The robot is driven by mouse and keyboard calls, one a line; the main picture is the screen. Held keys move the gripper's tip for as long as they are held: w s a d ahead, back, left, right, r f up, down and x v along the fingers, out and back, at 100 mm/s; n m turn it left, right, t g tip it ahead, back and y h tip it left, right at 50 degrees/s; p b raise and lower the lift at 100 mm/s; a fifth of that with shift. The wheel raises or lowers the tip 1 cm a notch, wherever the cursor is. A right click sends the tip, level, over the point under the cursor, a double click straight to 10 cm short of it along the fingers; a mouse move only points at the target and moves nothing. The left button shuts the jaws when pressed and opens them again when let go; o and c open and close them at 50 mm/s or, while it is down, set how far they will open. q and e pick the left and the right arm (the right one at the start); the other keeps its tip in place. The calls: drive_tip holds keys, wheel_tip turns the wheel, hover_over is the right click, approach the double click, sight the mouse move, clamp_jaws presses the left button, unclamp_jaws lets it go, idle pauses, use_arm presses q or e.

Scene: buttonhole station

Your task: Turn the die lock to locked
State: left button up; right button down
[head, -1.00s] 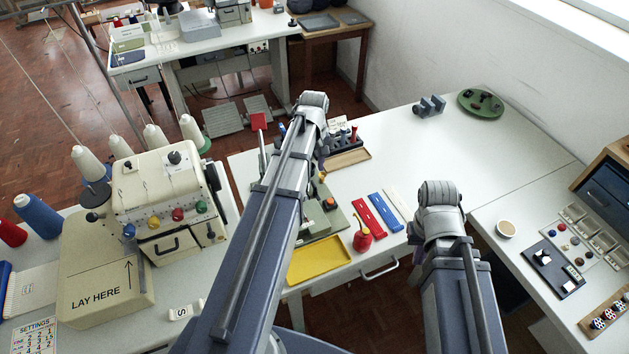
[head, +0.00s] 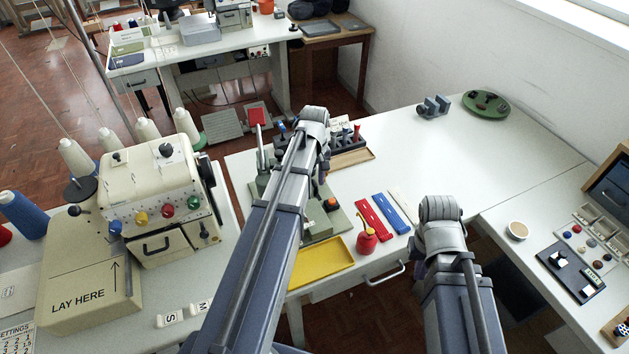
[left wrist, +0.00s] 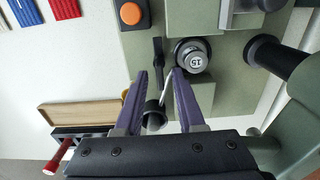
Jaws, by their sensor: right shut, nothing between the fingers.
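A green buttonhole press (head: 322,222) stands on the white table, partly hidden behind my left arm. In the left wrist view, a round grey knob marked 15 (left wrist: 192,56) sits on its green body, right of the fingertips. A dark bar (left wrist: 158,55) lies left of the knob; I cannot tell which part is the die lock.
A cream overlock machine (head: 158,195) stands left. The table's back right is mostly clear.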

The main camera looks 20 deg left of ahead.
use_arm(q)
clamp_jaws()
idle(0.6)
drive_tip(key=m, duration=0.4)
drive_tip(key=shift+w+d, duration=0.15)
drive_tip(key=m, duration=0.4)
drive_tip(key=shift+d+m, duration=0.25)
drive_tip(key=shift+m, duration=0.05)
drive_tip(key=m, duration=0.4)
drive_tip(key=shift+d+m, duration=0.25)
drive_tip(key=shift+m, duration=0.05)
drive_tip(key=shift+d+m, duration=0.2)
drive_tip(key=shift+m, duration=2.1)
